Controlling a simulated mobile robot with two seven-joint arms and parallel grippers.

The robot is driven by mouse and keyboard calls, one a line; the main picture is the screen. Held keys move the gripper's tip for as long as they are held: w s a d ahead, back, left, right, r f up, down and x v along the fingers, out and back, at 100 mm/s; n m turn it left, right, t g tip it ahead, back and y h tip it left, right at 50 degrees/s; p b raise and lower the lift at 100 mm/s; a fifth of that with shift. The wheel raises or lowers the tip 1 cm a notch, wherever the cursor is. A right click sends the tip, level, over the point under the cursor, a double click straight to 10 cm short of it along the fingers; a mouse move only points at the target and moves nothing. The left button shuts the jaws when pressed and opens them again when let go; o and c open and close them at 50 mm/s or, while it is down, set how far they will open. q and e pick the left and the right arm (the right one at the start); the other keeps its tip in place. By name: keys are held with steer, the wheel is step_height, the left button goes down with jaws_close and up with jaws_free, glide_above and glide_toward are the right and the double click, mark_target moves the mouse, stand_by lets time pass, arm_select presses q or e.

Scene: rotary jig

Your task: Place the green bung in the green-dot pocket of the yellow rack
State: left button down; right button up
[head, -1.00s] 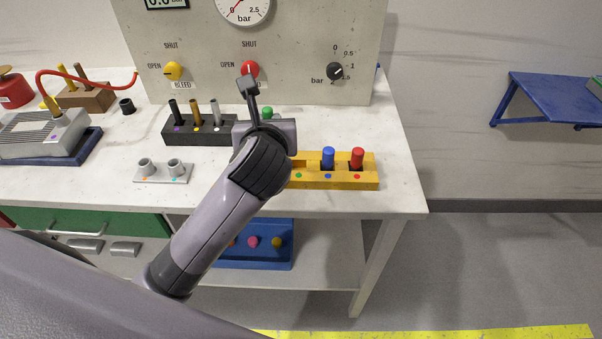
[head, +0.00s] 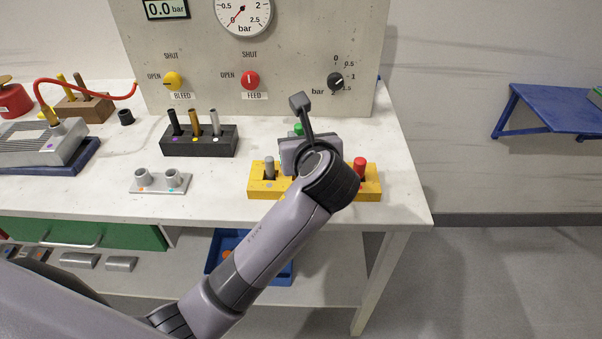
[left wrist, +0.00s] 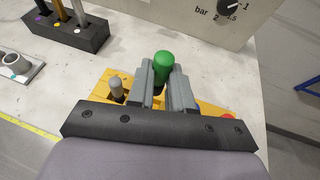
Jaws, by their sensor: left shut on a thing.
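The green bung (head: 298,129) shows just behind my left gripper (head: 305,142) in the head view. In the left wrist view the green bung (left wrist: 163,68) stands upright between the two grey fingers of my left gripper (left wrist: 165,85), which is shut on it. The yellow rack (head: 256,190) lies on the bench below and around the gripper. I cannot tell whether the bung's lower end is above the rack or inside a pocket. The green-dot pocket is hidden by the gripper and arm. My right gripper is not in view.
A grey bung (head: 269,166) and a red bung (head: 360,168) stand in the rack near the gripper; the blue one is hidden. A black block (head: 200,147) with several pegs and a grey two-socket plate (head: 158,184) are to the left. The panel (head: 300,50) rises behind.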

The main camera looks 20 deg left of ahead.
arm_select(q)
step_height(320, 180, down, 8)
steer(key=shift+b, duration=0.55)
steer(key=shift+r, duration=0.1)
steer(key=c, duration=1)
jaws_free()
steer(key=shift+c, duration=0.2)
